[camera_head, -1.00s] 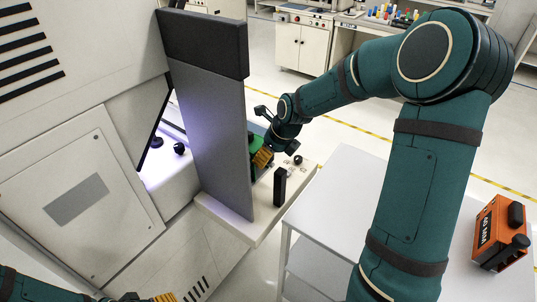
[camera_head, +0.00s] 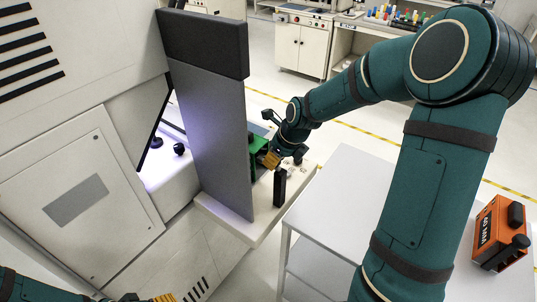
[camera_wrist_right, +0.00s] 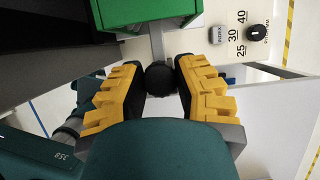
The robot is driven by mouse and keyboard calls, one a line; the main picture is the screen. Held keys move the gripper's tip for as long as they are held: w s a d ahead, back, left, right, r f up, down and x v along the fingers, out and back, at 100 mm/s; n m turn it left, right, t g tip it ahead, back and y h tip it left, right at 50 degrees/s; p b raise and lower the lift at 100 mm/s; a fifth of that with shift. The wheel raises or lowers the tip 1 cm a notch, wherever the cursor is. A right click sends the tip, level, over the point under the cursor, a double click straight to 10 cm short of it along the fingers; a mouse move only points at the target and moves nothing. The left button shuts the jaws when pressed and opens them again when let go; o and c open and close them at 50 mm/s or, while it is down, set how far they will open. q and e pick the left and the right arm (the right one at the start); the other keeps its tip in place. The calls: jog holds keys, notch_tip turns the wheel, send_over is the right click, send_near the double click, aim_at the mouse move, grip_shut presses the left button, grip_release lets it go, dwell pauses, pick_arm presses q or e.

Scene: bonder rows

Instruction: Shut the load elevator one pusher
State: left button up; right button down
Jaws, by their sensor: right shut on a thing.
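In the right wrist view a round black knob (camera_wrist_right: 161,78) sits on the end of a grey rod, likely the pusher, which runs up beside a green box (camera_wrist_right: 150,12). My right gripper (camera_wrist_right: 160,82) has its yellow fingers closed around the knob. In the head view my right gripper (camera_head: 270,160) is behind the tall grey panel's right edge, beside the green box (camera_head: 258,142), and hides the knob. My left gripper (camera_head: 160,298) shows only as yellow finger parts at the bottom edge. Its opening is not visible.
A tall grey panel (camera_head: 208,130) stands on the machine's white ledge (camera_head: 240,225). A black upright block (camera_head: 280,187) stands near my right gripper. A white table (camera_head: 335,205) carries an orange device (camera_head: 499,233). Dial markings (camera_wrist_right: 235,40) lie beside the rod.

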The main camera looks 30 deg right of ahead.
jog(key=s, duration=0.1)
jog(key=s+d, duration=0.1)
jog(key=s, duration=0.1)
jog(key=s+d, duration=0.1)
jog(key=shift+s, duration=0.4)
jog(key=c, duration=0.6)
grip_release()
jog(key=shift+w+a+f, duration=0.1)
jog(key=shift+w, duration=0.05)
jog(key=shift+c, duration=0.2)
jog(key=v, duration=1.2)
